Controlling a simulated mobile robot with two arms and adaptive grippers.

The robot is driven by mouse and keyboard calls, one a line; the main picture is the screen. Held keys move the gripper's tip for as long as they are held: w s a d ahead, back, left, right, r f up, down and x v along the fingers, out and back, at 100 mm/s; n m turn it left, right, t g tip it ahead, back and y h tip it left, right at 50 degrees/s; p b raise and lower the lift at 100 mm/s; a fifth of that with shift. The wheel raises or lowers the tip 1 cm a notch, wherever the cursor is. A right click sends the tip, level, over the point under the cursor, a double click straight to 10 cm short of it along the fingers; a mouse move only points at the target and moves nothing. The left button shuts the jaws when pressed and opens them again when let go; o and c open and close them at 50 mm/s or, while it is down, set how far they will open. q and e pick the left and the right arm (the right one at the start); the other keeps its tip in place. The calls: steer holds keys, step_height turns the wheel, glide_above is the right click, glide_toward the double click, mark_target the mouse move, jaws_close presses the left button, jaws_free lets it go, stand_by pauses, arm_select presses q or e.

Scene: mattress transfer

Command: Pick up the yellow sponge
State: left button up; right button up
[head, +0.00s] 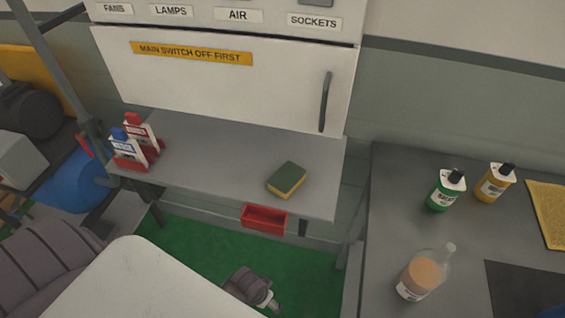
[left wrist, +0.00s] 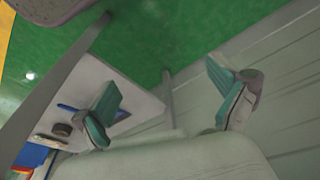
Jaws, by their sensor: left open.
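The yellow sponge (head: 288,180) lies flat on the grey shelf (head: 215,165) under the white cabinet, near the shelf's front right. Its top is dark green and its yellow side faces the front. My left gripper (left wrist: 162,88) shows in the left wrist view, its two teal-padded fingers wide apart with nothing between them. The sponge is not seen in that view. I cannot make out the left gripper for sure in the head view. My right gripper is not seen.
A grey table (head: 385,210) on the right holds green, amber and clear bottles. The shelf around the sponge is clear.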

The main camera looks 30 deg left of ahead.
arm_select(q)
steer(key=w+d+r+m+h+p, duration=0.1)
steer(key=w+d+r+p, duration=0.1)
steer(key=r, duration=0.9)
steer(key=w+d+r+p, duration=0.2)
steer(key=r, duration=0.9)
steer(key=w+d+r+m+h+p, duration=0.1)
steer(key=w+d+r+p, duration=0.1)
steer(key=r, duration=1)
steer(key=w+a+r+n+g+y, duration=0.1)
steer(key=w+a+r, duration=0.4)
steer(key=w, duration=0.3)
steer(key=w+a+r+n+g+y, duration=0.1)
steer(key=w+a+r+y, duration=0.1)
steer(key=w+a+r, duration=0.4)
steer(key=p, duration=0.1)
glide_above(286, 177)
step_height(286, 177, down, 8)
steer(key=shift+s+d+f, duration=0.1)
steer(key=shift+f, duration=0.15)
steer(key=shift+f+p, duration=0.45)
step_height(286, 177, down, 4)
steer(key=shift+r+p, duration=0.15)
steer(key=shift+p, duration=0.45)
steer(key=shift+f, duration=0.4)
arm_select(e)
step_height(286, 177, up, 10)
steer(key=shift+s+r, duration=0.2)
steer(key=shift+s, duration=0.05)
